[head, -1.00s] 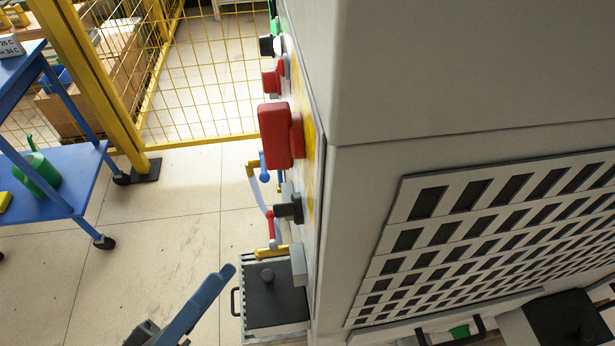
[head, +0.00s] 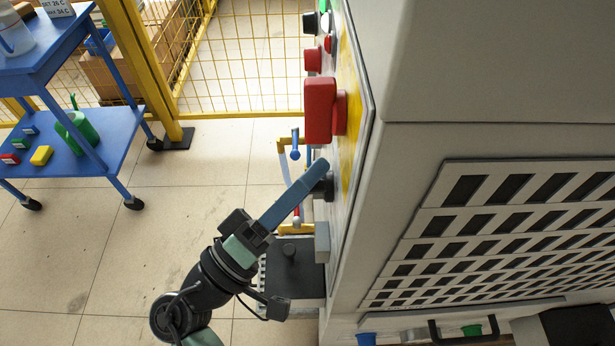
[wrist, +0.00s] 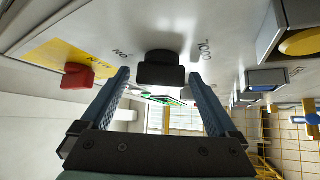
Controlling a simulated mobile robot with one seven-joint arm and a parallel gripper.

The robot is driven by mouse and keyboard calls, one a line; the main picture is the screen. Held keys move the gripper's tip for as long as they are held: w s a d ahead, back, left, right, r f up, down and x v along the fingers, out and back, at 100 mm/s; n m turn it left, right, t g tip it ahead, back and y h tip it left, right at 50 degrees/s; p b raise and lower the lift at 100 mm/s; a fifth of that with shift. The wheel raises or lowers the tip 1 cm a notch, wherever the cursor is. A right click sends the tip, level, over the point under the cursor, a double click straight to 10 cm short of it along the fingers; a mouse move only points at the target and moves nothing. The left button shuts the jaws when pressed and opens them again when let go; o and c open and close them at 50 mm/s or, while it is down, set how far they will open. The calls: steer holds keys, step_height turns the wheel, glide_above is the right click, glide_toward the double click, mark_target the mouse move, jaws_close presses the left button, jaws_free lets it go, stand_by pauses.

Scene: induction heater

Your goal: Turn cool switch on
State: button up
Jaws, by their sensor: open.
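The black knob switch (wrist: 161,68) sits on the grey machine panel, with lettering that looks like "COOL" to its right in the wrist view. In the head view the black knob (head: 324,186) sticks out of the panel below the big red switch. My gripper (wrist: 160,85) is open, with one blue finger on each side of the knob in the wrist view. In the head view my gripper (head: 318,170) is at the knob and partly covers it. I cannot tell whether the fingers touch the knob.
A big red switch (head: 319,110) on a yellow plate juts out just above my gripper. A small red knob (head: 313,60) is higher up. Valves with blue and red handles (head: 295,145) stand behind. A blue cart (head: 95,140) is to the left, with open floor between.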

steer(key=c, duration=1.4)
steer(key=shift+r+y+p, duration=0.25)
steer(key=shift+y+p, duration=0.05)
steer(key=shift+p, duration=0.45)
steer(key=n+p, duration=0.1)
steer(key=p, duration=0.1)
steer(key=shift+r+n+y+p, duration=0.15)
steer(key=shift+n+y+p, duration=0.25)
steer(key=n+y+p, duration=0.1)
steer(key=p, duration=0.2)
steer(key=shift+g, duration=0.4)
steer(key=shift+f+n+y+p, duration=0.3)
steer(key=shift+f+n+p, duration=0.15)
steer(key=shift+n+p, duration=0.05)
steer(key=o, duration=1.4)
